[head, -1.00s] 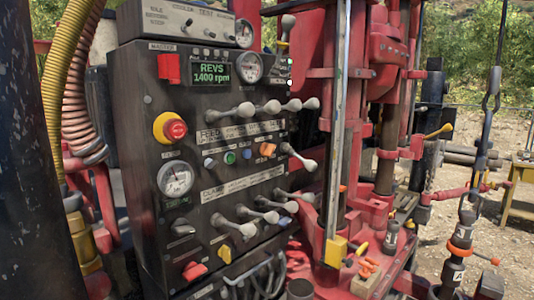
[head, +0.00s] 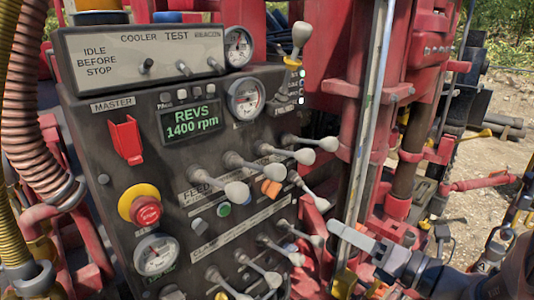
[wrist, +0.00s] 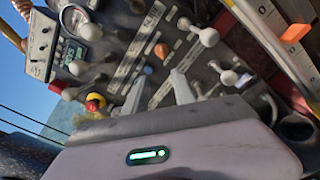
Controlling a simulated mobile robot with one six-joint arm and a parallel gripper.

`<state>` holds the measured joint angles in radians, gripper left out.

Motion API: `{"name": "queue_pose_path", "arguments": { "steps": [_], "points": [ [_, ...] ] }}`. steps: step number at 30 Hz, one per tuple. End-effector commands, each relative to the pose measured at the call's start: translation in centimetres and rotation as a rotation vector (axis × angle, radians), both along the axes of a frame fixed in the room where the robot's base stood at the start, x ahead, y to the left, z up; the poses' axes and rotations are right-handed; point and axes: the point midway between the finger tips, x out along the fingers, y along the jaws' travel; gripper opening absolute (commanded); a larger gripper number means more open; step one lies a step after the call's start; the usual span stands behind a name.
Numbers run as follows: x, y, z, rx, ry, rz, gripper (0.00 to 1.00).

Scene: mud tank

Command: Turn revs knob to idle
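The control panel's green display (head: 192,121) reads REVS 1400 rpm. An orange knob (head: 271,188) sits on the panel under a row of levers; it also shows in the wrist view (wrist: 161,50). A grey knob (head: 172,292) is partly cut off at the bottom edge. I cannot read which knob is the revs knob. My gripper (head: 350,237) is at the lower right, in front of the panel and the red rig. In the wrist view its two fingers (wrist: 160,80) stand apart with nothing held between them, pointing towards the panel.
Ball-ended levers (head: 237,191) jut out in two rows around the knobs. A red emergency stop (head: 146,210) and red master switch (head: 127,139) are at the left. The rig's upright rail (head: 366,110) stands right of the panel. Hoses (head: 30,120) hang at the left edge.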

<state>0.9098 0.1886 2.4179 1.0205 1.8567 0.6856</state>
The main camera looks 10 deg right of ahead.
Motion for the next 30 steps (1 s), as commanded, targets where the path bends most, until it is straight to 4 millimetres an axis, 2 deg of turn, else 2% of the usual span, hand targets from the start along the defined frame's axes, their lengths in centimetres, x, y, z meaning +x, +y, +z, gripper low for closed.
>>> {"name": "queue_pose_path", "arguments": {
  "steps": [2,4,18,24,30],
  "points": [
    [0.5,-0.6,0.2,0.033,0.002,-0.023,0.32],
    [1.4,0.1,0.0,0.034,0.001,-0.021,0.32],
    [12.3,7.7,0.0,0.026,0.001,-0.015,0.32],
    [14.3,8.9,0.1,0.026,0.001,-0.019,0.32],
    [14.6,9.1,0.1,0.024,0.001,-0.019,0.32]
  ]
}}
